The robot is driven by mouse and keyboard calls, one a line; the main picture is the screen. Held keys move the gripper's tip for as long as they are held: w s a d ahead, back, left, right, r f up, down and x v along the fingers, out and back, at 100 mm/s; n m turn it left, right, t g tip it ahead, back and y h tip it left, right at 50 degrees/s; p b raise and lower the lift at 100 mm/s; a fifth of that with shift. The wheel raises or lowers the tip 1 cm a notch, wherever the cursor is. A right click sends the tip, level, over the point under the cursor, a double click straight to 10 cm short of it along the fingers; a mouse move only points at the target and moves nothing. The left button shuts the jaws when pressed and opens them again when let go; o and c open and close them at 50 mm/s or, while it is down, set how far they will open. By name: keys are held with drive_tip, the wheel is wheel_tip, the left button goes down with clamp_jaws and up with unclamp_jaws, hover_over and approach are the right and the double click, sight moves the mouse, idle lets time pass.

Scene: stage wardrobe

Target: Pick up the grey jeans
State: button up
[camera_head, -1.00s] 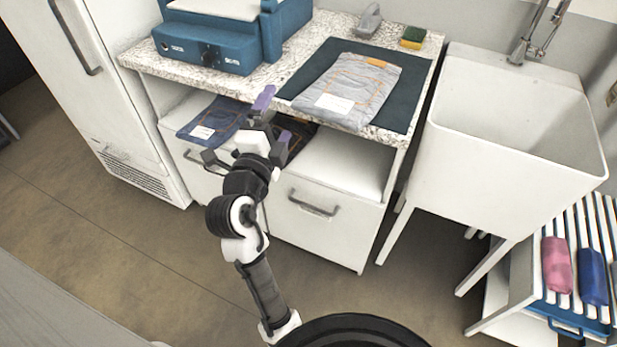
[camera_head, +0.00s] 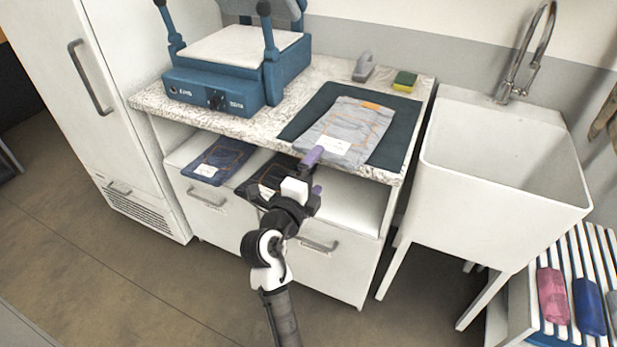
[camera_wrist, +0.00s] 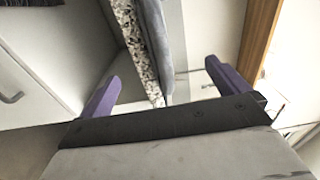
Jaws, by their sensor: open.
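The grey jeans (camera_head: 352,127) lie folded on a dark green mat (camera_head: 403,133) on the speckled counter, with an orange patch at the back and a white label at the front. Their edge also shows in the wrist view (camera_wrist: 174,45), above the mat's edge. My gripper (camera_head: 315,172) is at the counter's front edge, by the near left corner of the jeans. Its purple fingers are apart in the wrist view (camera_wrist: 160,88), with the counter edge and the jeans' edge ahead between them. Nothing is held.
Dark blue jeans (camera_head: 218,160) and a black folded garment (camera_head: 268,175) lie on the shelf below the counter. A blue press (camera_head: 225,85) stands at the counter's left. A grey tool (camera_head: 364,66) and a sponge (camera_head: 404,81) are behind the mat. A white sink (camera_head: 490,190) stands right.

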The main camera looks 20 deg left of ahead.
sight(330, 154)
drive_tip(key=shift+w+r+p, duration=0.15)
drive_tip(key=shift+w+p, duration=0.35)
drive_tip(key=shift+w, duration=0.4)
drive_tip(key=shift+w+d+f+b, duration=0.15)
drive_tip(key=shift+w+b, duration=0.1)
drive_tip(key=shift+w, duration=0.2)
drive_tip(key=shift+w+f+b, duration=0.1)
drive_tip(key=shift+w+b, duration=0.15)
drive_tip(key=shift+w, duration=0.15)
drive_tip(key=shift+w+d+r+b, duration=0.1)
drive_tip(key=shift+w+b, duration=1.1)
drive_tip(key=shift+w, duration=1.25)
